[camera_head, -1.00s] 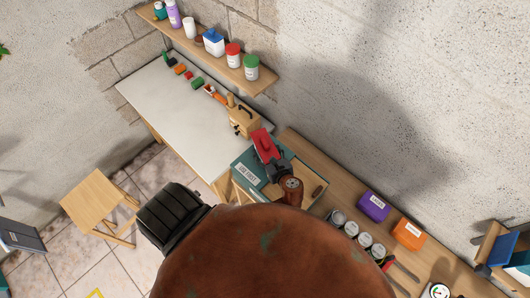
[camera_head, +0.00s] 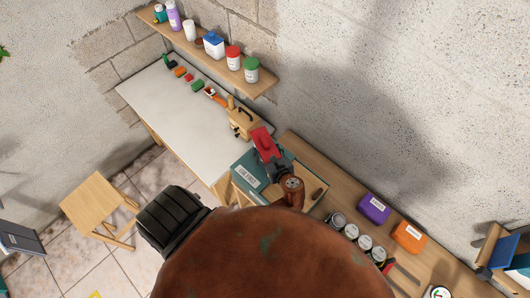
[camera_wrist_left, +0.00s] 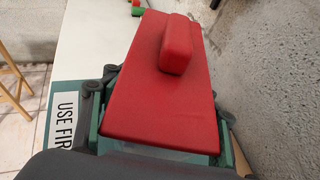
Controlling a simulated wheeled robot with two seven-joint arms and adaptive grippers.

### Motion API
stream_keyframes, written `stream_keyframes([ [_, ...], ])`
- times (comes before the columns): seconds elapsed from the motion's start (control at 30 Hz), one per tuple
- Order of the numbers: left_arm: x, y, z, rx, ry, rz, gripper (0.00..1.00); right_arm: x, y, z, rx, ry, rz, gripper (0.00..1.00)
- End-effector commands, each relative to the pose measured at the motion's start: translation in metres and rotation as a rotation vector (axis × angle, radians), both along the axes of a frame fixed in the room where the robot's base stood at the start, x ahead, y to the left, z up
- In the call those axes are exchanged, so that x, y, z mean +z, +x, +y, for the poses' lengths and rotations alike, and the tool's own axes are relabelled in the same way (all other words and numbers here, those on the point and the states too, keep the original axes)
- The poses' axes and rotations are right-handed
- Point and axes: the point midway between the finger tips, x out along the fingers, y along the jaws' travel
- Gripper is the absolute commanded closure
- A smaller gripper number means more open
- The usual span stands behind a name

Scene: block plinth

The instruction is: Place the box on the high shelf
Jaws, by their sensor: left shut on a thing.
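A red box (camera_head: 262,137) with a raised red block on its top is in my left gripper (camera_head: 268,160). In the left wrist view the red box (camera_wrist_left: 160,95) fills the middle, and the dark fingers lie along both its sides, shut on it. The box is over a teal tray (camera_head: 244,173) with a "USE FIRST" label; I cannot tell whether they touch. The high shelf (camera_head: 210,62) is a wooden board on the wall at the upper left, holding a row of bottles and jars. My right gripper is not in view.
A white-topped table (camera_head: 165,105) stands below the shelf, with small coloured items along its back and a wooden case (camera_head: 241,122). A wooden bench (camera_head: 345,190) to the right carries several cans, a purple box (camera_head: 373,208) and an orange box (camera_head: 408,236). A stool (camera_head: 98,205) stands left.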

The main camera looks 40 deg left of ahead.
Motion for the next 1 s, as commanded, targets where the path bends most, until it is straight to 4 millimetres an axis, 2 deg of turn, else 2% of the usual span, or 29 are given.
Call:
stream_keyframes([
  [0.17,0.023,-0.016,-0.009,0.0,-0.004,-0.004,0.71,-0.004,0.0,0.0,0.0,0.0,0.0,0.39],
  [0.4,0.065,-0.048,-0.026,0.0,-0.006,-0.004,0.71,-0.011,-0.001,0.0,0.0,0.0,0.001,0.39],
  [0.7,0.089,-0.099,-0.055,0.0,-0.002,-0.002,0.71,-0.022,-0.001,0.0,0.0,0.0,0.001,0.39],
  [1.0,0.101,-0.121,-0.067,0.001,0.0,0.0,0.71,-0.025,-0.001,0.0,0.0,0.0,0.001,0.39],
])
